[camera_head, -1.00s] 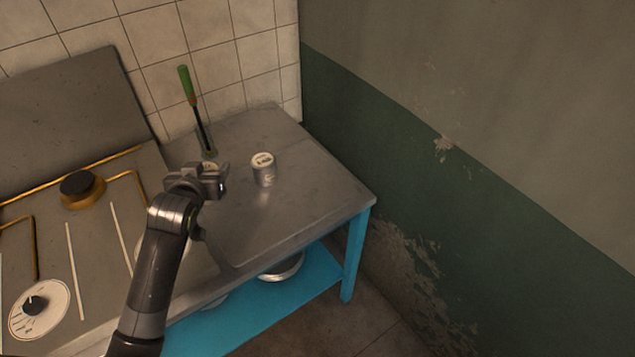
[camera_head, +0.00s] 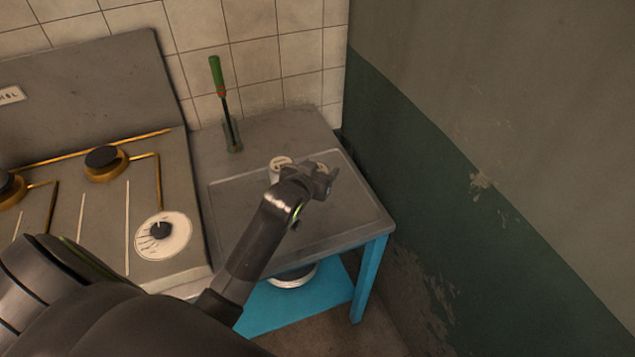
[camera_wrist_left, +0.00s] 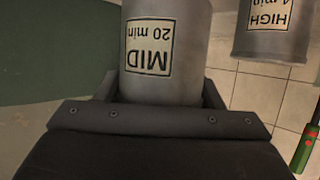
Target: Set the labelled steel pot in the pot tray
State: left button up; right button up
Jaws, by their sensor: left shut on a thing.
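My left gripper (camera_head: 326,177) is shut on a steel pot. In the left wrist view this pot (camera_wrist_left: 165,30) carries a label reading MID 20 min, upside down in the picture. In the head view it is mostly hidden behind the gripper. A second steel pot (camera_head: 278,165) stands just left of the gripper, partly covered by it. In the wrist view this second pot (camera_wrist_left: 272,35) is labelled HIGH and stands apart from the held one. The shallow steel tray (camera_head: 345,215) lies below the gripper. I cannot tell how high the held pot is above it. My right gripper is out of view.
A green-handled tool (camera_head: 217,78) stands upright in a small holder (camera_head: 232,138) at the back left. A stove (camera_head: 95,215) is to the left, and a green and grey wall (camera_head: 450,170) rises on the right. The tray's front right is clear.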

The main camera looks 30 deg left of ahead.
pick_arm(q)
notch_tip(320, 180, down, 3)
jog(key=shift+f, duration=0.4)
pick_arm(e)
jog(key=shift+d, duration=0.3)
pick_arm(q)
jog(key=shift+f, duration=0.15)
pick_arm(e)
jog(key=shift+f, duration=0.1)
pick_arm(q)
jog(key=o, duration=1.1)
jog(key=shift+s, duration=0.1)
jog(key=v, duration=1.2)
jog(key=shift+d, duration=0.1)
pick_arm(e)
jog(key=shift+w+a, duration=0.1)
